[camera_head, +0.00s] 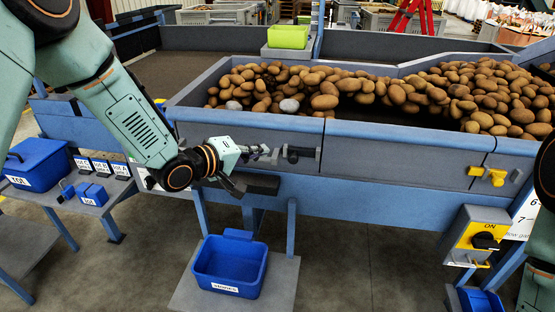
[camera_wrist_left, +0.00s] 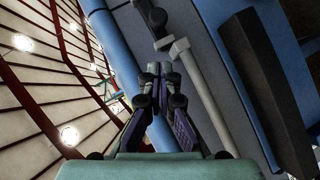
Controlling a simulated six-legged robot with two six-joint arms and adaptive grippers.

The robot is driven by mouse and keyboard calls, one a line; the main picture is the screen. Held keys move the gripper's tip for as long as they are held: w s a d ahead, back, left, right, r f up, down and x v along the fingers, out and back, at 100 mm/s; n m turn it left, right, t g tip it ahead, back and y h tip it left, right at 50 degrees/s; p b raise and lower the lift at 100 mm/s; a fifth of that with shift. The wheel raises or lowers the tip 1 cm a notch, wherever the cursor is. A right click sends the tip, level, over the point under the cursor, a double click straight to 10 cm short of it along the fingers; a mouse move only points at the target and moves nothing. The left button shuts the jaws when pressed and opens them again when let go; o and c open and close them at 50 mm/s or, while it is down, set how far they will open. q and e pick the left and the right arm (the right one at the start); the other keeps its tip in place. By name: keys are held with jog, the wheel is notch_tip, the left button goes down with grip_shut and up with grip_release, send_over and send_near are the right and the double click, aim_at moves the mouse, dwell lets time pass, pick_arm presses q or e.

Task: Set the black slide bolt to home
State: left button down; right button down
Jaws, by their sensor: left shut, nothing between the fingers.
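The black slide bolt (camera_head: 292,154) is on the grey front panel of the grader, in the middle of the head view. In the left wrist view its grey rod (camera_wrist_left: 202,88) runs past a light bracket, with dark parts (camera_wrist_left: 153,15) at the top. My left gripper (camera_head: 262,155) is just left of the bolt in the head view, pointing right along the panel. Its fingers also show in the left wrist view (camera_wrist_left: 157,82), shut and empty. Whether the fingertips touch the bolt cannot be told. The gripper hides the bolt's left part. My right gripper is out of view.
A black block (camera_head: 262,184) juts out below the bolt. A yellow bolt (camera_head: 488,175) sits farther right, above a switch box (camera_head: 478,240). Potatoes (camera_head: 450,90) fill the trough behind the panel. A blue bin (camera_head: 230,266) stands below; another blue bin (camera_head: 38,163) is left.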

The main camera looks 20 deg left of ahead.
aim_at(278, 158)
pick_arm(q)
jog(key=shift+w+d+f, duration=0.35)
jog(key=shift+d+f, duration=0.05)
jog(key=shift+d, duration=0.3)
jog(key=shift+w+d+f, duration=0.35)
jog(key=shift+w+d, duration=0.05)
jog(key=shift+d, duration=0.35)
jog(key=shift+w+d+f, duration=0.35)
jog(key=shift+d+f, duration=0.05)
jog(key=shift+d, duration=0.3)
